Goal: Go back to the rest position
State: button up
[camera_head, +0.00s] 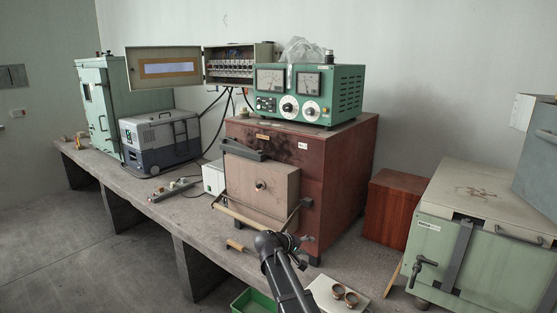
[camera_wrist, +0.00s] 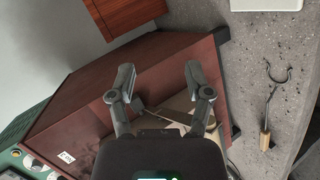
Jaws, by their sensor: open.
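My gripper (camera_wrist: 160,82) is open, with its two dark fingers spread and nothing between them. In the wrist view it is over the side of the brown furnace cabinet (camera_wrist: 90,95). In the head view my dark arm rises from the bottom edge in front of that furnace (camera_head: 340,180), and the fingers cannot be made out clearly there. The furnace has a beige door (camera_head: 262,190) on its front.
A white tray (camera_head: 322,294) with copper-coloured cups (camera_head: 344,294) lies right of my arm. A wooden-handled forked tool (camera_wrist: 268,105) lies on the concrete bench (camera_wrist: 240,65). A green meter box (camera_head: 310,95) sits on the furnace. A red-brown block (camera_head: 393,205) and green cabinet (camera_head: 470,240) stand right.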

jog(key=s+d+f+m+g+y, duration=0.2)
jog(key=s+d+f, duration=0.15)
jog(key=s, duration=0.35)
jog(key=s+d+f+m+g+y, duration=0.1)
jog(key=s+d+f+g+y, duration=0.2)
jog(key=s, duration=0.5)
jog(key=s+f+m+g+y, duration=0.1)
jog(key=s+y, duration=0.4)
jog(key=s, duration=0.8)
jog(key=shift+s+d+f+m+g, duration=0.15)
jog(key=shift+d+f+m+g, duration=0.4)
jog(key=shift+f, duration=0.35)
jog(key=shift+a, duration=0.15)
